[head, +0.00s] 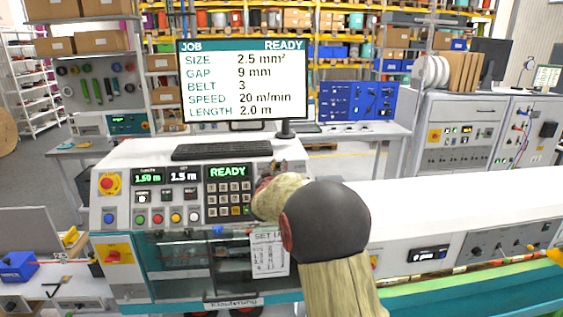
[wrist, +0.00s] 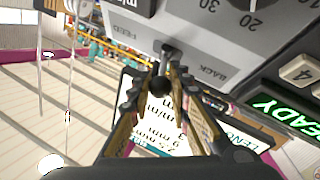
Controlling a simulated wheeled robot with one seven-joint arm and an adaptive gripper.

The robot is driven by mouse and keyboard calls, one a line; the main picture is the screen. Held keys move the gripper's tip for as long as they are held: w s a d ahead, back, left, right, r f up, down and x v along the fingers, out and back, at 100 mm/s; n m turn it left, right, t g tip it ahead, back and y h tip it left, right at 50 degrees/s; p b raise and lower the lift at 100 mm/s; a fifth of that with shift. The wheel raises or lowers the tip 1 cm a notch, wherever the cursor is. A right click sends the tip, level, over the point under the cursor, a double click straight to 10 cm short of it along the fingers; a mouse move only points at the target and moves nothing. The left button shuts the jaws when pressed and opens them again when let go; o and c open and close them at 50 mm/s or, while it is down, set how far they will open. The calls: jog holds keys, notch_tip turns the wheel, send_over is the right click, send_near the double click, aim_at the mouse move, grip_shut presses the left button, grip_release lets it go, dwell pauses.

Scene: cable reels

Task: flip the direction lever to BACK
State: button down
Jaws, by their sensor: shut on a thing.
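The direction lever (wrist: 160,86) shows in the wrist view as a small dark knob on a short stem. It stands out from a grey panel between the printed words FEED, at left, and BACK, at right. My gripper (wrist: 169,73) is closed around the lever, with a finger on each side of it. I cannot tell clearly which way the lever leans. In the head view my gripper (head: 276,168) is at the right end of the console, just right of the keypad, and my arm hides the lever there.
A dial (wrist: 242,18) with numbers sits beside the lever on the panel. The keypad (head: 229,199) and its READY display are close to my gripper. A keyboard (head: 222,150) lies on the console top, and a monitor (head: 243,82) reading JOB READY stands behind it.

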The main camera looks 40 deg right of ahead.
jog(key=shift+w+a+m+g+h+p, duration=0.3)
jog(key=shift+g+h+p, duration=0.45)
jog(key=shift+p, duration=0.7)
jog(key=c, duration=1.6)
grip_release()
jog(key=v, duration=1.2)
jog(key=shift+w+f, duration=0.15)
